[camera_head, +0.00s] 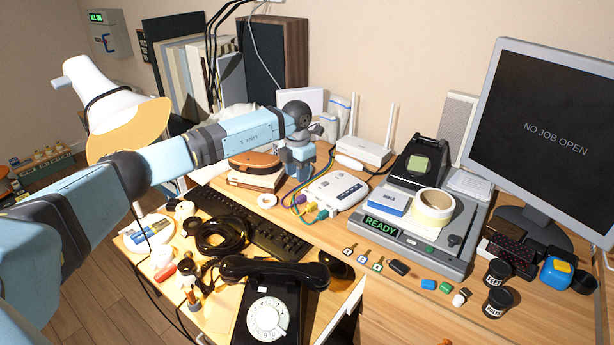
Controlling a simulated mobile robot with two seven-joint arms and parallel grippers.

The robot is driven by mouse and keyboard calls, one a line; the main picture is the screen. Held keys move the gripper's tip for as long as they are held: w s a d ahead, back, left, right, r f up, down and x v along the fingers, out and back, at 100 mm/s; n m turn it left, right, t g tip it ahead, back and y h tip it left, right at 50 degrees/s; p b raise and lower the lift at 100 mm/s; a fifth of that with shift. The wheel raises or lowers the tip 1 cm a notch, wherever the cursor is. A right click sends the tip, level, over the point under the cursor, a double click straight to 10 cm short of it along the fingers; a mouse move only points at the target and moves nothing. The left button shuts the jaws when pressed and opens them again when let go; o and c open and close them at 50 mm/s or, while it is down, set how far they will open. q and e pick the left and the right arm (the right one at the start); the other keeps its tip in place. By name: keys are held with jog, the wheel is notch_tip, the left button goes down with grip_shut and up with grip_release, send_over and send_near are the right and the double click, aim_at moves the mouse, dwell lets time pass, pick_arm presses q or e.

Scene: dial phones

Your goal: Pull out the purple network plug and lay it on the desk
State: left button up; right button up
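The purple network plug (300,199) is at the left front side of a white network box (338,192) on the desk. It appears to be seated in the box, beside a green plug (311,208) and a yellow plug (323,215). My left gripper (299,176) points down just behind and above the purple plug, apart from it as far as I can see. Its fingertips are small and dark here, so I cannot tell whether it is open or shut. My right gripper is not in view.
A brown case on a book (256,170) lies left of the gripper. A white router (364,151) with antennas stands behind the box. A keyboard (250,221), black dial phone (268,300) and mouse (336,265) lie in front. A grey machine (423,232) stands right.

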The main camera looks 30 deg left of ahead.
aim_at(298, 198)
pick_arm(q)
notch_tip(298, 198, down, 8)
jog(key=b, duration=0.4)
jog(key=shift+r, duration=0.25)
jog(key=shift+f+b, duration=0.3)
jog(key=shift+f, duration=0.3)
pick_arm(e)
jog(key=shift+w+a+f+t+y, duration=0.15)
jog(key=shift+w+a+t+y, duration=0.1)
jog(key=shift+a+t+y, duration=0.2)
pick_arm(q)
jog(key=c, duration=0.6)
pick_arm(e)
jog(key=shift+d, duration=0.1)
pick_arm(q)
jog(key=shift+s, duration=0.25)
jog(key=shift+s+a+p, duration=0.25)
jog(key=shift+s+p, duration=0.5)
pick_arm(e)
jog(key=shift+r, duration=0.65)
pick_arm(q)
jog(key=shift+s, duration=0.2)
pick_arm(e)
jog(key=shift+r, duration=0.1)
